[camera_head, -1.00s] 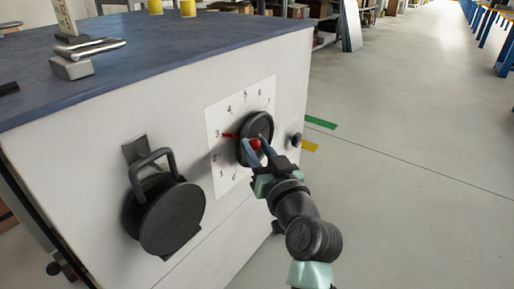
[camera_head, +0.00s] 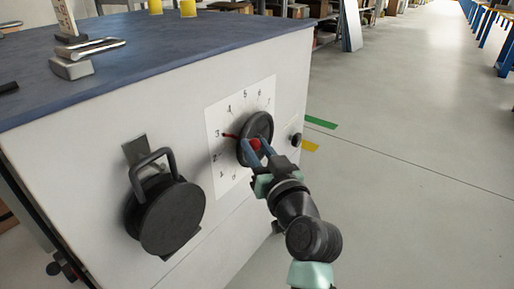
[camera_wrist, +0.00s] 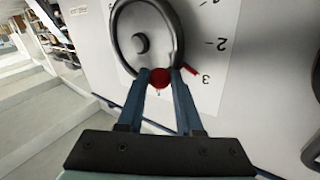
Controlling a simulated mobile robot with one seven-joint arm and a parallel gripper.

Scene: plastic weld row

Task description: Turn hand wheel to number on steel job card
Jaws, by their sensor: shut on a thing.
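The black hand wheel (camera_head: 264,128) is on the white front panel, over a white dial plate (camera_head: 223,118) with printed numbers. A red pointer (camera_head: 230,136) at the wheel's left side points at about 3. It also shows beside the 3 in the wrist view (camera_wrist: 191,69). My gripper (camera_head: 256,146) is shut on the wheel's red knob (camera_wrist: 159,79) at the lower rim, a blue finger on each side. A pale upright plate (camera_head: 66,17) stands on the top at back left, cut by the picture edge. I cannot tell if it is the job card or read a number.
A round black part with a loop handle (camera_head: 172,215) juts from the panel left of the dial. A small black knob (camera_head: 296,139) sits right of the wheel. A metal clamp-like piece (camera_head: 75,67) is on the blue top. Open floor (camera_head: 420,200) lies to the right.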

